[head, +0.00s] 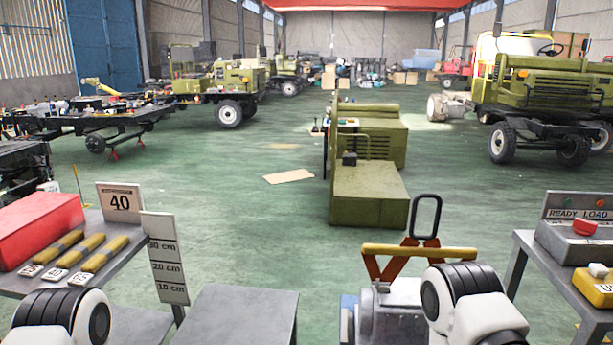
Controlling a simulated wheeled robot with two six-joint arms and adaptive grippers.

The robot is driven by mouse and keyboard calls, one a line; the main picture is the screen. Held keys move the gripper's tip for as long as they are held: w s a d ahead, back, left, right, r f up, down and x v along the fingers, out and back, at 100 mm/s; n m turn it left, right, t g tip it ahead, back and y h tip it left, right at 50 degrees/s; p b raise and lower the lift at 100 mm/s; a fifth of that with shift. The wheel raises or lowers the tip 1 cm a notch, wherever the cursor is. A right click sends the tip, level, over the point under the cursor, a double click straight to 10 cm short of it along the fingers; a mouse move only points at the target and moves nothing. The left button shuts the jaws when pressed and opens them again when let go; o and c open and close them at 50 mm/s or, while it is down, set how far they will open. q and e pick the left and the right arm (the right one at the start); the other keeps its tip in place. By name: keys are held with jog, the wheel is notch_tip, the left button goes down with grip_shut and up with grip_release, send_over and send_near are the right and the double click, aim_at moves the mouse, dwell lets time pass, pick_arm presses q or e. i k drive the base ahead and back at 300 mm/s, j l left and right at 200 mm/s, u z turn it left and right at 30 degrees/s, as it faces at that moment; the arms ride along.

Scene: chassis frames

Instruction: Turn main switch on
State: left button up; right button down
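A grey control box (580,242) stands on the table at the right edge. Its raised back panel (577,213) reads READY and LOAD, with a small green lamp and an orange lamp above the words. A red knob (585,228) sits on top of the box; it may be the main switch, but no label for it is readable. I cannot tell its position. The box's right part is cut off by the frame. Neither gripper is in view; only white and black arm joints of mine show at the bottom left and bottom right.
A yellow control box (595,287) lies in front of the grey one. A hoist with a yellow bar (420,251) stands left of that table. The left table holds a red box (38,228) and yellow bars (104,254). Green floor lies beyond; a low grey table (243,312) stands nearer.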

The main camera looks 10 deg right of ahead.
aim_at(584, 227)
jog(key=z, duration=1.75)
